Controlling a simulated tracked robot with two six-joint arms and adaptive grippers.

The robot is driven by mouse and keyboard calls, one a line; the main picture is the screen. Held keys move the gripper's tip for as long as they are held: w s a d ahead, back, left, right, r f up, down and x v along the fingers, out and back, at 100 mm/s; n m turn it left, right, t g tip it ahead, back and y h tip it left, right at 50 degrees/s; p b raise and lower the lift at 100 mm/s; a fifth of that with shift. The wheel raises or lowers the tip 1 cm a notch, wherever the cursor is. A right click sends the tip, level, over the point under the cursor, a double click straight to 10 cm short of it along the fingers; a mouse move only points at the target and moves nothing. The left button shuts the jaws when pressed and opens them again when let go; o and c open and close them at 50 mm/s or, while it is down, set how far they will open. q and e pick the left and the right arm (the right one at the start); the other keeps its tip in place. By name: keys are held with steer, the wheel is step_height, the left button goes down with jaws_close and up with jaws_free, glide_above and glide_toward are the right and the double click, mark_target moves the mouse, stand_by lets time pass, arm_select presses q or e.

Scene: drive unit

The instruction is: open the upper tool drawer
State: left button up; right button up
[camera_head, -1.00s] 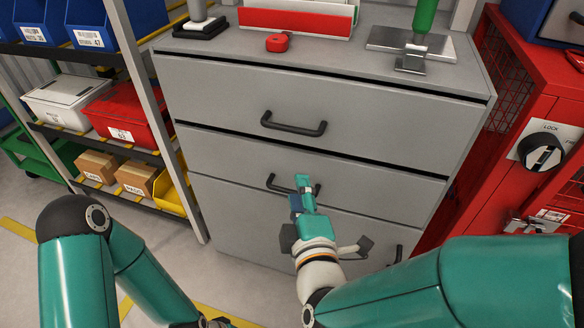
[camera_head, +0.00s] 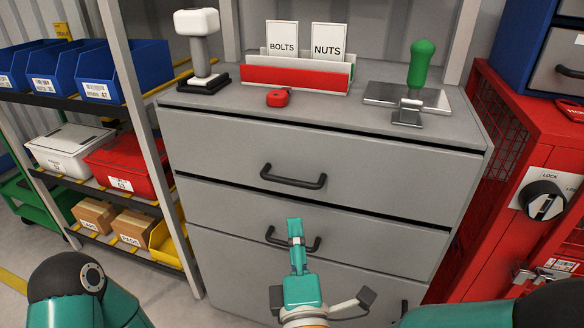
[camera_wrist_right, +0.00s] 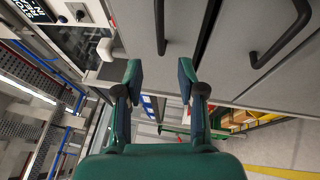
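The grey cabinet (camera_head: 330,112) has an upper drawer (camera_head: 390,185) with a dark bar handle (camera_head: 293,177); this drawer looks shut. Below it is a second drawer (camera_head: 375,245) with its own dark handle (camera_head: 315,243), partly hidden by my right gripper. My right gripper (camera_head: 296,228) is below the upper handle, in front of the second drawer. In the right wrist view my right gripper (camera_wrist_right: 160,72) has its fingers apart with nothing between them. A dark handle (camera_wrist_right: 285,38) there is off to the right, outside the fingers. My left arm shows at lower left; its gripper is out of view.
On the cabinet top are a red tape roll (camera_head: 277,97), a red and grey card holder (camera_head: 295,78), a green-handled tool (camera_head: 422,62) and a white-headed mallet (camera_head: 198,38). A shelf rack (camera_head: 134,75) stands left, a red locker (camera_head: 515,110) right.

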mark_target(290, 183)
arm_select(q)
steer(key=shift+f+b, duration=0.65)
steer(key=shift+f, duration=0.3)
arm_select(e)
steer(key=x, duration=1.3)
steer(key=shift+d+f, duration=0.1)
jaws_close()
